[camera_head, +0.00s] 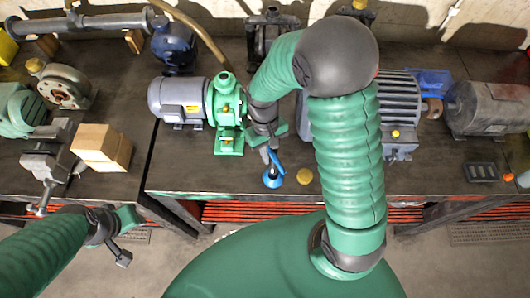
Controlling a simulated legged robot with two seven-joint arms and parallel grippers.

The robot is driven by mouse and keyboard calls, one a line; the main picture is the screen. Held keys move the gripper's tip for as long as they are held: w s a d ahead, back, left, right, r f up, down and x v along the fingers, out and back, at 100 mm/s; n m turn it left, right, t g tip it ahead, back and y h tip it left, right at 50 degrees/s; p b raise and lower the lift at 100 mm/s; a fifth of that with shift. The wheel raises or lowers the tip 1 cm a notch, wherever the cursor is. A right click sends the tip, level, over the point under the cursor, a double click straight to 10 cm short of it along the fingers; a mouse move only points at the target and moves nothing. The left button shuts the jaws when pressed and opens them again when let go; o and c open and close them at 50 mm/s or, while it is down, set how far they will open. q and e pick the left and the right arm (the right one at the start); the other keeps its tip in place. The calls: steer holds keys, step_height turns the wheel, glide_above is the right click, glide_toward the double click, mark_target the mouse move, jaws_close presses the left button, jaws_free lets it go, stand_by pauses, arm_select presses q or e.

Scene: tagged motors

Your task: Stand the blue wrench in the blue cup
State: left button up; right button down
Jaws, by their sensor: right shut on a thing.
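My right gripper (267,150) is over the front part of the bench, left of my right arm's green sleeve. It is shut on the blue wrench (275,162), which points down towards the bench's front edge. The blue cup (272,181) is directly below, at the wrench's lower end. The two overlap in this view, so I cannot tell whether the wrench tip is inside the cup or just above it. My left gripper (124,238) is low at the left, in front of the bench, away from both; its jaw opening is unclear.
A green pump with a grey motor (182,98) stands just left of my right gripper. A yellow round piece (304,176) lies right of the cup. A wooden block (101,147) and a vise (45,165) are at the left. Bare bench top (195,170) lies left of the cup.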

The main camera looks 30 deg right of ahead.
steer(key=shift+s+d+f, duration=0.1)
steer(key=shift+d+f, duration=0.2)
steer(key=shift+f, duration=0.3)
arm_select(q)
steer(key=shift+s+f, duration=0.1)
steer(key=shift+f, duration=0.05)
arm_select(e)
steer(key=shift+a, duration=0.5)
arm_select(q)
steer(key=shift+p, duration=0.35)
steer(key=shift+d+r, duration=0.3)
arm_select(e)
steer(key=shift+d, duration=0.5)
